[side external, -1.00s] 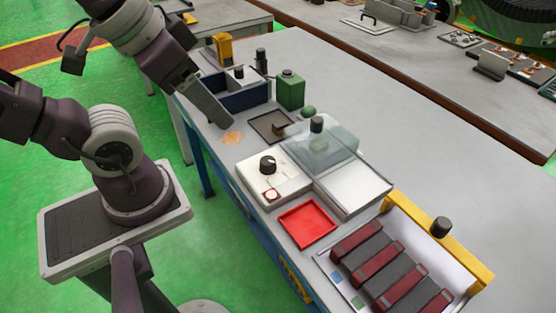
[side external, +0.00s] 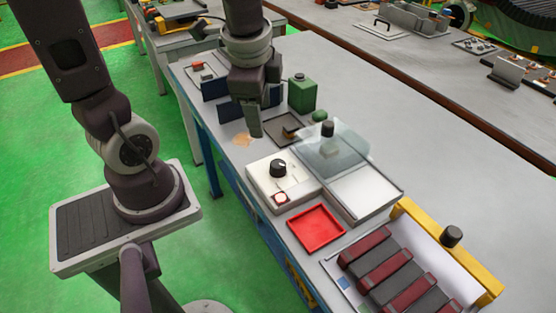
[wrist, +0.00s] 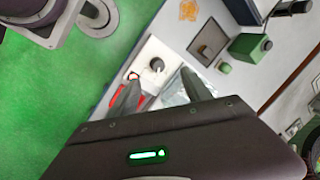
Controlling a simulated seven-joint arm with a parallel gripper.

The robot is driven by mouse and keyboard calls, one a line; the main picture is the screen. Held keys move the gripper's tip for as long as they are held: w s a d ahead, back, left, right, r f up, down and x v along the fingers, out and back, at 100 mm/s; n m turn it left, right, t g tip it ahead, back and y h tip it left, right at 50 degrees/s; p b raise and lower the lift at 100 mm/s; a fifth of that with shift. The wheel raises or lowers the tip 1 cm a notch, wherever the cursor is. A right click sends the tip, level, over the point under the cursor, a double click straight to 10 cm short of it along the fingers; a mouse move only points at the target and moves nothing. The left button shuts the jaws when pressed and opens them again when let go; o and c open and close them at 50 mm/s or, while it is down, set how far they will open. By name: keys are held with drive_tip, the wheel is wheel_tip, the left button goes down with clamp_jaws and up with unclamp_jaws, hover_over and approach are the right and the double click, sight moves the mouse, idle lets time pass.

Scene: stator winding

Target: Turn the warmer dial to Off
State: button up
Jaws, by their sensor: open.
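The warmer dial (side external: 279,168) is a round black knob with a light mark on top, on a white control box (side external: 263,189). Its setting is too small to read. The dial (wrist: 157,65) also shows in the wrist view, just beyond and between my fingers. My gripper (side external: 255,132) points down above the bench, beyond the dial in the side view and apart from it. In the wrist view my gripper (wrist: 163,88) has its two fingers spread with nothing between them.
A glass-lidded box (side external: 365,192) adjoins the control box. A red tray (side external: 316,229) lies in front.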

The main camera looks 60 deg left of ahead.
sight(278, 163)
drive_tip(key=w+f+m, duration=0.1)
drive_tip(key=f+m, duration=0.1)
drive_tip(key=f, duration=0.1)
drive_tip(key=w+f+m+g+h, duration=0.1)
drive_tip(key=w+f+m, duration=0.1)
drive_tip(key=f, duration=0.1)
drive_tip(key=w+a+f+m+g+h, duration=0.1)
drive_tip(key=f+m, duration=0.1)
drive_tip(key=f, duration=0.1)
drive_tip(key=shift+w+f+m, duration=0.1)
drive_tip(key=shift+w+m, duration=0.15)
drive_tip(key=shift+m, duration=0.15)
wheel_tip(278, 163, down, 7)
clamp_jaws()
